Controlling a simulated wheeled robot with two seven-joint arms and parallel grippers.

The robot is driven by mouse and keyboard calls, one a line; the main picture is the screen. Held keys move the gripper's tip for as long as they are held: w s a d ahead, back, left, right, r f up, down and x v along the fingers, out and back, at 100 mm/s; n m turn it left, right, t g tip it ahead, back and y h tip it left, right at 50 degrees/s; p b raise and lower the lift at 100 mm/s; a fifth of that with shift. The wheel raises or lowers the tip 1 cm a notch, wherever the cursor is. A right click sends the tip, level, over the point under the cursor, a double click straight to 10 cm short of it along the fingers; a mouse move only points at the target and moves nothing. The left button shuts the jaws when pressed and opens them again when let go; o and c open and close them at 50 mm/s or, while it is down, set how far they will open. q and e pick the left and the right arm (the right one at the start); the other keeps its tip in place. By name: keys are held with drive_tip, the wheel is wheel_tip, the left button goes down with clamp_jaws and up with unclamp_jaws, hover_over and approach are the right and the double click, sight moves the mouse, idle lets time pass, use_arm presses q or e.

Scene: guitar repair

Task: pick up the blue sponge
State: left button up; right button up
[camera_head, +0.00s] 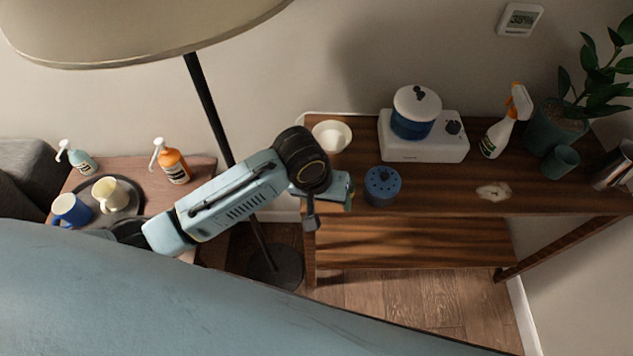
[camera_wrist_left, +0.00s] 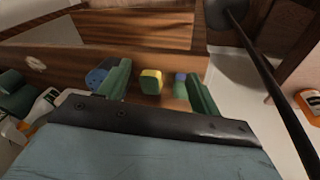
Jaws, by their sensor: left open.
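A small blue block (camera_wrist_left: 180,77), which looks like the blue sponge, shows in the left wrist view near the right finger. A yellow and green sponge (camera_wrist_left: 151,82) sits to its left, between the fingers in the picture. My left gripper (camera_head: 347,192) is open at the left end of the wooden table; its green fingers (camera_wrist_left: 156,72) frame both items, and nothing is clasped. In the head view both items are hidden by my gripper and wrist. My right gripper is not in view.
A blue pot with holes (camera_head: 382,187) stands just right of my gripper. A white bowl (camera_head: 332,136) is behind it. A white appliance (camera_head: 425,148), spray bottle (camera_head: 505,122) and plant stand farther right. A lamp pole (camera_head: 208,105) rises behind my arm.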

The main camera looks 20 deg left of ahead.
use_arm(q)
drive_tip(key=w+a+r+n+y, duration=0.3)
drive_tip(key=w+a+r, duration=0.1)
drive_tip(key=w+r, duration=0.15)
drive_tip(key=f, duration=0.4)
drive_tip(key=f+b, duration=0.1)
drive_tip(key=f, duration=0.2)
drive_tip(key=shift+w+f, duration=0.1)
drive_tip(key=shift+w, duration=0.3)
drive_tip(key=shift+w+a+f+b, duration=0.15)
drive_tip(key=shift+w+f, duration=0.1)
drive_tip(key=shift+f, duration=0.65)
drive_tip(key=shift+w+a+f+b, duration=0.1)
drive_tip(key=shift+w+f+b, duration=0.1)
drive_tip(key=shift+f, duration=0.65)
drive_tip(key=shift+w+a+f+b, duration=0.15)
drive_tip(key=shift+w+f, duration=0.1)
drive_tip(key=shift+f, duration=0.65)
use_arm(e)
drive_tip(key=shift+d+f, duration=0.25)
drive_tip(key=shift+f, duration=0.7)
use_arm(q)
drive_tip(key=c, duration=1.1)
